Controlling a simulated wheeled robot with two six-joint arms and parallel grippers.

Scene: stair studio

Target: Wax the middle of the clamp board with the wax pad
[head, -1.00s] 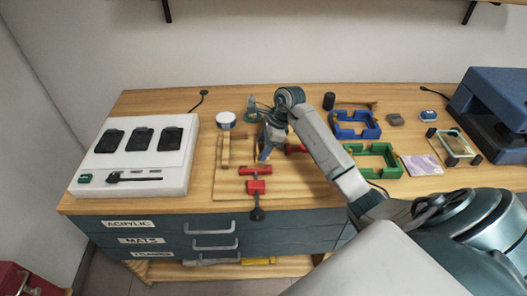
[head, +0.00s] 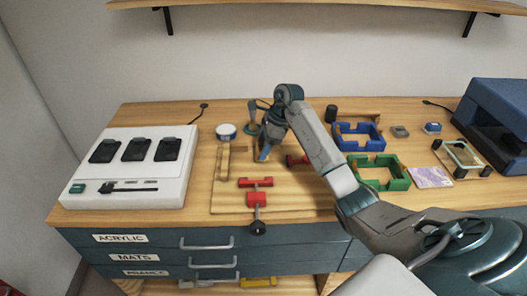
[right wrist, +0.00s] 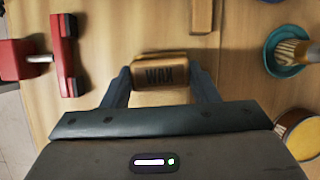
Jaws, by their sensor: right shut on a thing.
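The clamp board (head: 285,196) is a pale wooden board on the bench, with a wooden strip (head: 223,163) along its left side. My right gripper (head: 263,154) is over the back part of the board, pointing down. In the right wrist view, it (right wrist: 161,78) is shut on the brown wax pad (right wrist: 160,70), marked WAX. I cannot tell whether the pad touches the board. My left gripper is not in view.
A teal dish (right wrist: 290,52) with a brush and a round tin (right wrist: 299,133) stand close by the gripper. A white tray (head: 150,195) is at left. Blue (head: 358,137) and green (head: 379,173) frames lie right of my arm. A shelf (head: 300,5) hangs above.

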